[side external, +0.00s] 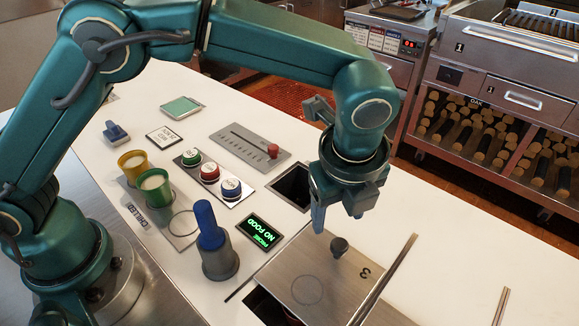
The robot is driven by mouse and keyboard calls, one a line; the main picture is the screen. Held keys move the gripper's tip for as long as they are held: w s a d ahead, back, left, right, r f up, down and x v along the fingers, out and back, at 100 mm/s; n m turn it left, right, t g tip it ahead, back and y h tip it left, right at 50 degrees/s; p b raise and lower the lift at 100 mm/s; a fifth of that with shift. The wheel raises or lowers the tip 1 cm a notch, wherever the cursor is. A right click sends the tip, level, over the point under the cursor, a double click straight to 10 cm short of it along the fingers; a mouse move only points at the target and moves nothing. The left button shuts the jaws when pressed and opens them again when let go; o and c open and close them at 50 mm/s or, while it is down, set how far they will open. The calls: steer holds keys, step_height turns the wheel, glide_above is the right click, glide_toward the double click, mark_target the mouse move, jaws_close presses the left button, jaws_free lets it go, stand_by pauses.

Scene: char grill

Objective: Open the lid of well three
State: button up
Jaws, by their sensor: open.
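The lid of well three (335,285) is a flat metal plate marked with a 3, with a round dark knob (340,246) near its far edge. A dark gap (262,307) shows along its near left side, with a bit of red under the plate at the bottom of the picture. My gripper (338,215) points down just above the knob, its two fingers apart and nothing between them. Whether a fingertip touches the knob or lid I cannot tell.
A metal rail (385,278) runs along the lid's right side. A square opening (292,187) lies behind.

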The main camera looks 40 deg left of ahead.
mark_target(340, 244)
steer(key=m, duration=0.3)
steer(key=shift+s+d+m+t, duration=0.2)
steer(key=shift+s+m+t, duration=0.1)
steer(key=shift+s+t, duration=0.1)
steer(key=shift+s+d+r+m, duration=0.1)
steer(key=shift+s+m, duration=0.05)
steer(key=shift+m, duration=0.45)
steer(key=shift+s+d+m, duration=0.1)
steer(key=shift+m, duration=0.5)
steer(key=s+m, duration=0.1)
steer(key=d+m+t, duration=0.1)
steer(key=shift+s+r+m, duration=0.3)
steer(key=shift+s, duration=0.05)
steer(key=shift+s+d, duration=0.1)
steer(key=shift+d, duration=0.1)
steer(key=shift+x, duration=2.5)
steer(key=shift+r, duration=0.1)
jaws_close()
